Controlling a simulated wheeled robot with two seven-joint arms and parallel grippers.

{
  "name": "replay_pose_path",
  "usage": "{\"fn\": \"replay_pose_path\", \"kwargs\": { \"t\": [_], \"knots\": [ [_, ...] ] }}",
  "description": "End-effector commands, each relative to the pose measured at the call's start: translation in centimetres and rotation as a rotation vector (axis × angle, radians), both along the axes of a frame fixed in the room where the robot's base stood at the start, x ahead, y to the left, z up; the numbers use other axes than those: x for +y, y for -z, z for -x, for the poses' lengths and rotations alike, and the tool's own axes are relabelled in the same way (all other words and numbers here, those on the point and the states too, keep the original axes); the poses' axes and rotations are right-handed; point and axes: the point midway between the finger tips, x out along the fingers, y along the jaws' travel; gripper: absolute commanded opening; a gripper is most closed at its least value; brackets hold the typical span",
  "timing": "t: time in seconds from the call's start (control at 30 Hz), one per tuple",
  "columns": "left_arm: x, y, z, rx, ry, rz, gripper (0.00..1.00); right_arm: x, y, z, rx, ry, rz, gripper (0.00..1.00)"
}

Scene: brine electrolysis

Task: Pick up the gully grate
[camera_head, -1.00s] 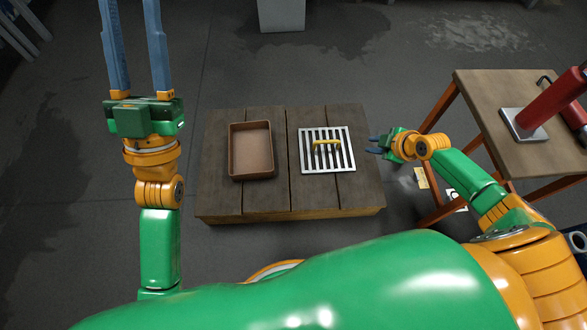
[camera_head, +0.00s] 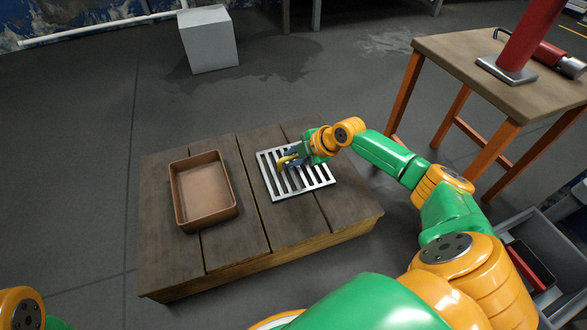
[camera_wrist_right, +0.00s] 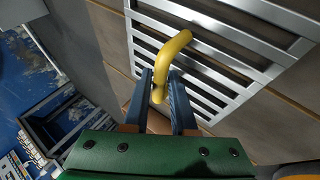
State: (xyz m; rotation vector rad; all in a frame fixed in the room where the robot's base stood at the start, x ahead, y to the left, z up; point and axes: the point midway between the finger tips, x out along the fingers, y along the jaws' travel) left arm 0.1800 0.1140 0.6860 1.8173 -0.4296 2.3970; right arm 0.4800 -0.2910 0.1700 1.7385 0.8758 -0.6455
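The gully grate (camera_head: 318,181), a square silver slatted plate, lies flat on a low wooden platform (camera_head: 165,263). Its yellow arched handle (camera_wrist_right: 180,45) shows clearly in the right wrist view. My right gripper (camera_head: 288,161) is over the grate at the handle, partly hiding it in the head view. In the right wrist view, its two blue fingers (camera_wrist_right: 161,88) stand on either side of one end of the handle. They look open, with little room around the handle. My left gripper is outside the frame.
A brown open tray (camera_head: 205,216) sits on the platform left of the grate. A wooden table (camera_head: 470,68) with a red device (camera_head: 530,38) stands at the right. A grey block (camera_head: 210,42) stands on the floor behind. The floor at left is clear.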

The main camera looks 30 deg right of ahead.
Motion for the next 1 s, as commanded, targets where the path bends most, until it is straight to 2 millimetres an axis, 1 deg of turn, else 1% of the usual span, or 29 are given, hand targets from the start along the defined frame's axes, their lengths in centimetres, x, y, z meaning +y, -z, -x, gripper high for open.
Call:
{"fn": "replay_pose_path", "kwargs": {
  "t": [0.03, 0.07, 0.1, 0.13, 0.17, 1.0],
  "knots": [
    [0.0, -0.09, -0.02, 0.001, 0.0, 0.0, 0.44, -0.01, -0.09, 0.01, 0.0, 0.0, 0.0, 0.25],
    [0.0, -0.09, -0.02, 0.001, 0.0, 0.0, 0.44, -0.01, -0.1, 0.01, 0.0, 0.0, 0.0, 0.22],
    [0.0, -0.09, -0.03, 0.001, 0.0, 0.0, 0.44, -0.01, -0.1, 0.02, 0.0, 0.0, 0.0, 0.11],
    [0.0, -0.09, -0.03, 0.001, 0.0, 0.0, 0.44, -0.01, -0.1, 0.02, 0.0, 0.0, 0.0, 0.03],
    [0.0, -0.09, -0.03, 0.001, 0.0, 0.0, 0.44, -0.01, -0.1, 0.02, 0.0, 0.0, 0.0, 0.0],
    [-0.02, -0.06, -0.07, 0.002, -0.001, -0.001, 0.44, 0.0, -0.07, 0.03, 0.0, 0.001, -0.001, 0.0]
  ]
}}
